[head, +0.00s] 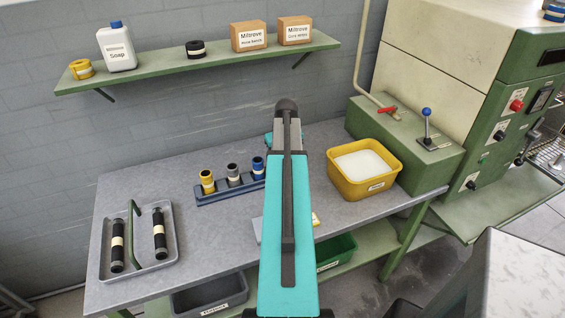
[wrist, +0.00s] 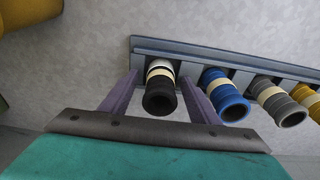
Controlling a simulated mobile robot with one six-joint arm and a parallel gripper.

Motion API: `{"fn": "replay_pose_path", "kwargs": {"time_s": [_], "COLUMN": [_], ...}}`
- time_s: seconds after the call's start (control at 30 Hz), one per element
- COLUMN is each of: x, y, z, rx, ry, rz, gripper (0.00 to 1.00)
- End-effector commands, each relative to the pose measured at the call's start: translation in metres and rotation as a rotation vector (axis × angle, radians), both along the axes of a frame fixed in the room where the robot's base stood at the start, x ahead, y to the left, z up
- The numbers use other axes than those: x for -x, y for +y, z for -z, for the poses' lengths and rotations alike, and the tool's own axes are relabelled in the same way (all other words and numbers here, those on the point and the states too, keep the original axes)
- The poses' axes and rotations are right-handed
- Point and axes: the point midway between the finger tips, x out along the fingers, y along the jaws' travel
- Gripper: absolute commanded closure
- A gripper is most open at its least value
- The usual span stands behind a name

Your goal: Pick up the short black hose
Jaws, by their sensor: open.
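The short black hose (wrist: 159,98) stands in the end slot of the blue-grey rack (wrist: 231,67) in the wrist view. It has a cream band and a pale section towards the rack. My gripper (wrist: 162,84) is open, with one finger on each side of this hose. I cannot tell whether either finger touches it. In the head view my turquoise arm hides this hose and the gripper's fingers; the rack also shows there (head: 231,190).
Blue (wrist: 225,94), grey (wrist: 279,102) and yellow (wrist: 307,97) hoses stand in the same rack. The blue hose is close beside one finger. A yellow bin (head: 345,188) is right of my arm. A grey tray (head: 176,262) with two longer black hoses lies left.

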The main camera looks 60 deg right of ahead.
Motion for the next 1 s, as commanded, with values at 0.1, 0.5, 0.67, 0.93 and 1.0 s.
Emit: {"fn": "replay_pose_path", "kwargs": {"time_s": [0.1, 0.5, 0.67, 0.93, 1.0], "x": [-0.0001, -0.0002, -0.0003, -0.0003, -0.0004], "y": [0.0002, 0.0002, 0.0003, 0.0003, 0.0002], "z": [-0.0001, -0.0003, -0.0003, -0.0006, -0.0012], "rx": [0.000, 0.000, 0.000, 0.000, 0.000], "ry": [0.000, 0.000, 0.000, 0.000, 0.000], "rz": [0.000, 0.000, 0.000, -0.001, -0.001], "gripper": [0.45, 0.61, 0.88, 0.95, 0.95]}}
